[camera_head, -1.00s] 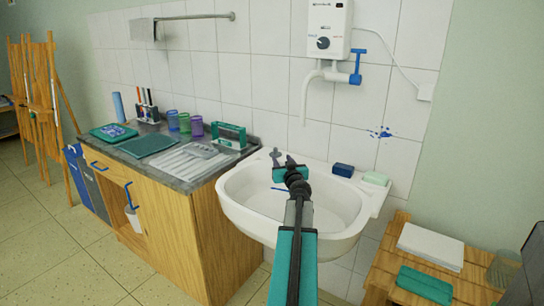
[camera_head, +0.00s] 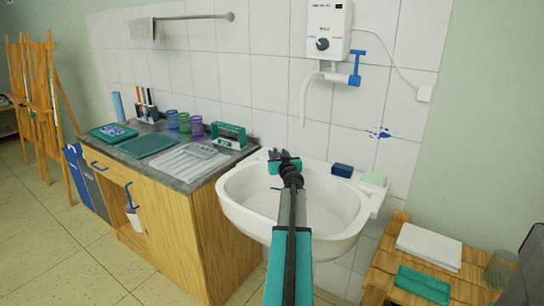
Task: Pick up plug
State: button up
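I cannot clearly make out a plug. My gripper (camera_head: 284,157) is over the back left rim of the white sink (camera_head: 235,207), seen from behind along my arm. Small dark grey shapes show at its tip, where a grey piece stood on the rim earlier. I cannot tell which are fingers and which are that piece, or whether they touch. My wrist and arm hide part of the basin and the rim. Whether the fingers are open or shut cannot be seen.
A dark blue block (camera_head: 342,170) and a pale green soap bar (camera_head: 374,179) lie on the rim to the right. A water heater's white spout (camera_head: 308,95) hangs above. The counter (camera_head: 190,183) with cups stands left, a wooden stool (camera_head: 378,275) right.

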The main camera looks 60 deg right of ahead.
aim_at(276, 150)
dwell(0.3)
jog(key=shift+p+x, duration=0.5)
jog(key=shift+x, duration=2.3)
grip_shut()
